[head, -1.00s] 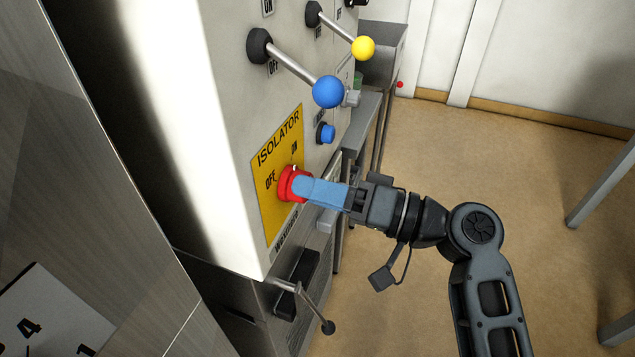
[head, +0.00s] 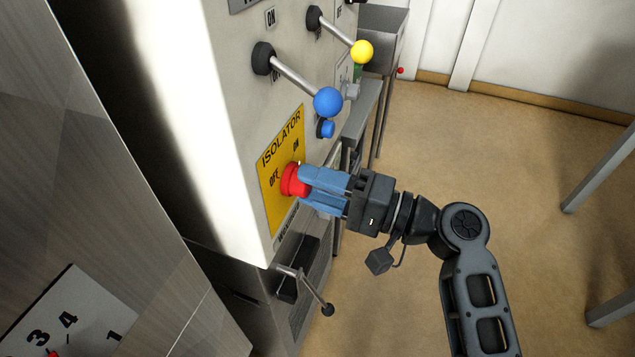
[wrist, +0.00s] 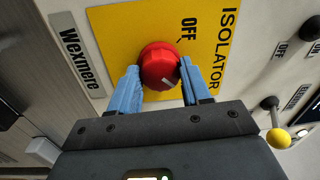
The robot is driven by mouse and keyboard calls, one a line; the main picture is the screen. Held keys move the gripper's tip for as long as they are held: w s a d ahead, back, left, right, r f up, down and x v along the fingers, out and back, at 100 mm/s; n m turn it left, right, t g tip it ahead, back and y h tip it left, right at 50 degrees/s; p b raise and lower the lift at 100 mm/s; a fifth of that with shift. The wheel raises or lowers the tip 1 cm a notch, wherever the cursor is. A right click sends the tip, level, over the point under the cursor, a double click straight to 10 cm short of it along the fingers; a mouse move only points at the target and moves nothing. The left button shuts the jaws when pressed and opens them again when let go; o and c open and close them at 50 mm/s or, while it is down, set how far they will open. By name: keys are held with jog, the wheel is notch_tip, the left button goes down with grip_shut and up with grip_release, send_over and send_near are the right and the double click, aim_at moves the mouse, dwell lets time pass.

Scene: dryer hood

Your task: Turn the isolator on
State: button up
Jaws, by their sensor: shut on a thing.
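The isolator is a red rotary knob (head: 292,180) on a yellow plate (head: 272,209) marked ISOLATOR, OFF and ON, on the front of a pale cabinet. My gripper (head: 310,187) has its two blue fingers shut on the knob. In the wrist view the knob (wrist: 158,68) sits between the fingertips (wrist: 160,79), with OFF readable above right. ON is not readable there, behind or beside the right finger. A small pale mark shows on the knob's face in the wrist view; which label it points to I cannot tell.
Above the plate are a blue button (head: 326,129), a blue-ball lever (head: 327,102) and a yellow-ball lever (head: 361,51). A dark-ended lever (head: 327,310) sticks out below. The floor (head: 480,150) to the right is open.

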dwell(0.3)
jog(key=o, duration=1.1)
jog(key=shift+c, duration=0.2)
jog(key=b+v, duration=0.2)
jog(key=v, duration=0.5)
jog(key=shift+d, duration=0.35)
jog(key=shift+s+f, duration=0.1)
